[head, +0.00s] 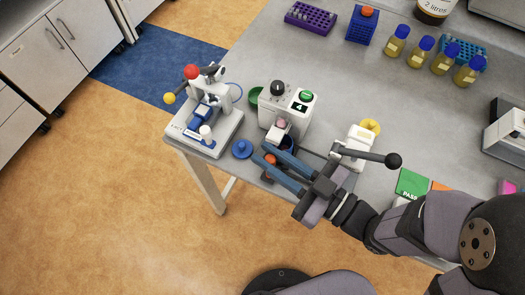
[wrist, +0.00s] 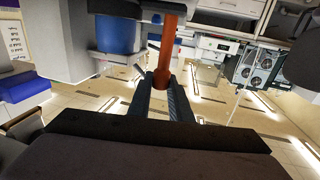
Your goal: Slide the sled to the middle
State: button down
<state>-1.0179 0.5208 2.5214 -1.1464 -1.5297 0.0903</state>
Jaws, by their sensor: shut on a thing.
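My gripper (head: 268,156) reaches in from the right at the table's front edge, its two long fingers pointing left. It is shut on an orange-red handle (head: 271,158), whose round end shows between the fingers. In the wrist view the handle (wrist: 164,66) is a straight rod with its end between my fingertips (wrist: 161,84). The handle is by the front of a white machine (head: 285,108) with a black knob and a green button. I cannot tell clearly which part is the sled; my fingers hide some of that area.
A white press (head: 207,122) with red and yellow balls stands left, with a blue knobbed disc (head: 242,149) beside it. A white device with a black-ball lever (head: 393,160) is close to my wrist. Several blue-capped bottles (head: 397,41) stand behind. The table's middle is clear.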

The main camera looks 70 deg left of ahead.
jog(key=w+v, duration=0.1)
jog(key=v, duration=0.5)
jog(key=shift+w+a, duration=0.2)
jog(key=c, duration=1.6)
grip_release()
jog(key=shift+d, duration=0.1)
jog(key=v, duration=0.7)
jog(key=shift+w+d+b, duration=0.1)
jog(key=shift+b, duration=0.25)
